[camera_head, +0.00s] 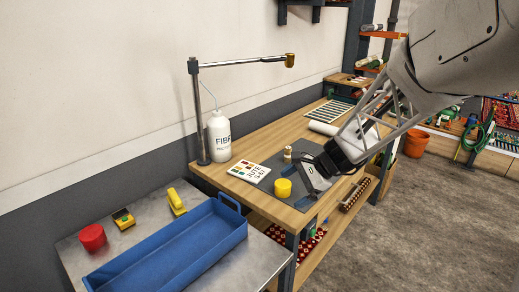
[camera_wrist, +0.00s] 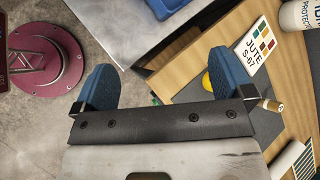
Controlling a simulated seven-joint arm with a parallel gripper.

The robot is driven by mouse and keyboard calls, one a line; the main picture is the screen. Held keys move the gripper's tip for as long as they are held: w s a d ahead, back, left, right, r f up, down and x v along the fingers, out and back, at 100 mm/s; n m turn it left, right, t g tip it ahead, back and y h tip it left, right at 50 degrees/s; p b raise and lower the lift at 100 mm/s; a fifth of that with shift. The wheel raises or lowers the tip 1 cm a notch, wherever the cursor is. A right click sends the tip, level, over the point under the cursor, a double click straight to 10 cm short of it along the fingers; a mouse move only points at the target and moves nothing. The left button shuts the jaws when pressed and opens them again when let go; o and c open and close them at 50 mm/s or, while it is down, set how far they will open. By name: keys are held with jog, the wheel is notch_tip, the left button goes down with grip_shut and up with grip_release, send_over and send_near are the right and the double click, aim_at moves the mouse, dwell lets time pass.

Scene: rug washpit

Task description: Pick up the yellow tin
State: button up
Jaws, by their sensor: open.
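The yellow tin (camera_head: 283,188) is a short cylinder standing upright on a grey mat (camera_head: 262,182) on the wooden bench. In the wrist view only a yellow sliver of the tin (camera_wrist: 206,80) shows beside the right finger, which hides most of it. My gripper (camera_head: 308,187) is close to the right of the tin in the head view. In the wrist view my gripper (camera_wrist: 162,62) has its two blue fingers wide apart, with nothing held between them. I cannot tell whether a finger touches the tin.
A card marked JUTE S-67 (camera_head: 249,172), a white bottle (camera_head: 219,136) and a small wooden bobbin (camera_head: 288,154) stand near the tin. A metal post with an arm (camera_head: 198,110) rises behind. A blue tray (camera_head: 172,250) and red tin (camera_head: 92,238) are on the metal table.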

jog(key=w+d+f+m+t+y, duration=0.25)
jog(key=w+f+m, duration=0.3)
jog(key=w, duration=0.45)
jog(key=m+t, duration=0.3)
jog(key=m, duration=0.2)
send_near(282, 186)
jog(key=shift+g+y, duration=0.25)
jog(key=shift+y, duration=0.1)
jog(key=w+f, duration=0.2)
jog(key=w, duration=0.1)
jog(key=shift+w+a+f, duration=0.25)
jog(key=shift+a+f, duration=0.05)
jog(key=shift+a, duration=0.1)
jog(key=shift+x, duration=1.25)
jog(key=shift+a, duration=0.15)
jog(key=shift+x, duration=2.5)
jog(key=shift+c, duration=0.2)
jog(key=c, duration=1)
